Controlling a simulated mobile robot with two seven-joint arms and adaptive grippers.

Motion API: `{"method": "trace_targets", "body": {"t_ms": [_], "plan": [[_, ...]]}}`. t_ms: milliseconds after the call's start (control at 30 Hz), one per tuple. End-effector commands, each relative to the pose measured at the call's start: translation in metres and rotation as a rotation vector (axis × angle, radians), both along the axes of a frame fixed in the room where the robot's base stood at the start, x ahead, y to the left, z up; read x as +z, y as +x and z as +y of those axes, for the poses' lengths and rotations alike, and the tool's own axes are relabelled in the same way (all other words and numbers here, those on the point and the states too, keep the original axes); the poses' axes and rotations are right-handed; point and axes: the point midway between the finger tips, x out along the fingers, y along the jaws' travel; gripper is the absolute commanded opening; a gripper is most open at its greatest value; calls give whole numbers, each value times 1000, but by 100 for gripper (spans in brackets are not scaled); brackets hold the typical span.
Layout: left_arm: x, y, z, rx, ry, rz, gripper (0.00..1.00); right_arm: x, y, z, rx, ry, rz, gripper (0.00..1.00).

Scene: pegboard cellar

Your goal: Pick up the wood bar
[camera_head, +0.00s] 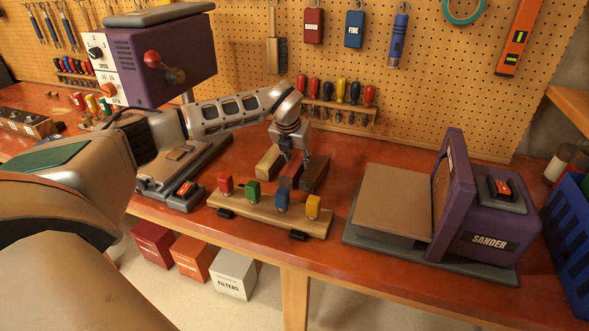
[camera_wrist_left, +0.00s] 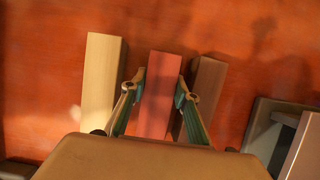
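Three wood bars lie side by side on the bench: a pale one (camera_wrist_left: 103,85), a reddish one (camera_wrist_left: 160,92) and a dark brown one (camera_wrist_left: 206,82). They also show in the head view, where the pale bar (camera_head: 268,162) is on the left and the brown bar (camera_head: 316,173) on the right. My left gripper (camera_wrist_left: 161,88) points down with one finger on each side of the reddish bar. Its pads are very close to the bar's sides; I cannot tell whether they press on it. In the head view the left gripper (camera_head: 295,158) partly hides the reddish bar. My right gripper is out of view.
A wooden rack (camera_head: 262,214) with coloured pegs stands just in front of the bars. The purple sander (camera_head: 455,200) stands to the right, and a purple machine (camera_head: 160,60) to the left. The pegboard (camera_head: 440,70) rises behind, with a screwdriver rack (camera_head: 340,105).

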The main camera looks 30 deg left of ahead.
Motion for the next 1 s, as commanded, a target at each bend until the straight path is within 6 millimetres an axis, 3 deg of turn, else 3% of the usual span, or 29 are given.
{"method": "trace_targets", "body": {"t_ms": [67,367,567,767,1000], "plan": [[0,0,0,0,0,0,4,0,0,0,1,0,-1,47],[1,0,0,0,0,-1,4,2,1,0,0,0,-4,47],[13,1,0,0,0,-4,4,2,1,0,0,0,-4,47],[44,2,1,1,1,-6,4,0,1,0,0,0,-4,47],[106,2,0,0,-1,-7,4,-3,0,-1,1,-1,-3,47]]}}
